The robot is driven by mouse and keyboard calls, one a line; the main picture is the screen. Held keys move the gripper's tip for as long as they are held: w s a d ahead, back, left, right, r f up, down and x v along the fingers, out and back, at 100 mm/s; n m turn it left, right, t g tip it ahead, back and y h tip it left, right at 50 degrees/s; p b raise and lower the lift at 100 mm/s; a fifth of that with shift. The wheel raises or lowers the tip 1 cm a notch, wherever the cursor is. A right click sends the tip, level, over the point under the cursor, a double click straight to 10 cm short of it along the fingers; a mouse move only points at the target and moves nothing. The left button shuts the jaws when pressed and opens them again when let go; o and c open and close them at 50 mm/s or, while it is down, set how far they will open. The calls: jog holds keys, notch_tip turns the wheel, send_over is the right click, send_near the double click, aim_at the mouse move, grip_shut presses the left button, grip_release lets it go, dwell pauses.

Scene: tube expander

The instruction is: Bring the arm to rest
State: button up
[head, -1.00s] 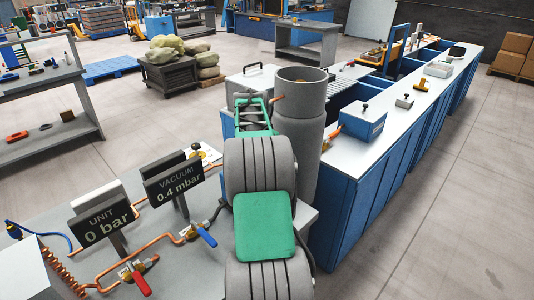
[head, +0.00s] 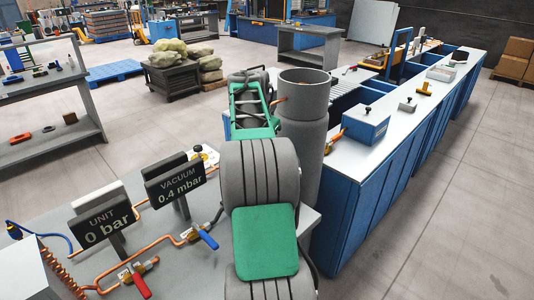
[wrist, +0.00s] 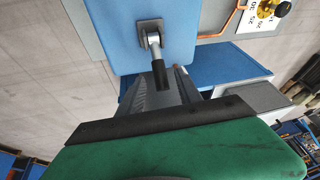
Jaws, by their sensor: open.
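My arm runs up the middle of the head view, with thick grey joints, a green pad and a green frame. It is bent and reaches over the bench (head: 60,215). A grey link of mine shows just beyond the green frame. My gripper's end is hidden there behind my own arm. In the wrist view, my gripper (wrist: 165,108) shows as a dark bar and grey parts along a green edge. It is open, and I see nothing held, though its fingertips are hard to make out.
A tall grey cylinder (head: 304,125) stands close to the right of my arm. The UNIT sign (head: 108,220), VACUUM sign (head: 175,180) and orange piping are on the left. The blue counter (head: 365,185) carries a blue box (head: 365,125).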

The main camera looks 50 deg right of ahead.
jog(key=shift+a+r, duration=0.1)
jog(key=shift+r, duration=0.25)
jog(key=w+a+r+n+t+y, duration=0.15)
jog(key=a+n, duration=0.65)
jog(key=a, duration=1.6)
jog(key=s+a+f+n, duration=0.3)
jog(key=s+a, duration=0.1)
jog(key=a, duration=0.3)
jog(key=s+a+f+n+y, duration=0.1)
jog(key=s+a+f+n, duration=0.2)
jog(key=s+a, duration=0.2)
jog(key=s+a+f+n+y, duration=0.1)
jog(key=s+a+f+n, duration=0.1)
jog(key=a, duration=0.7)
jog(key=s+n, duration=0.1)
jog(key=s, duration=0.1)
jog(key=shift+s+a+f+t, duration=0.3)
jog(key=shift+s+f+t, duration=0.05)
jog(key=shift+s+f, duration=0.05)
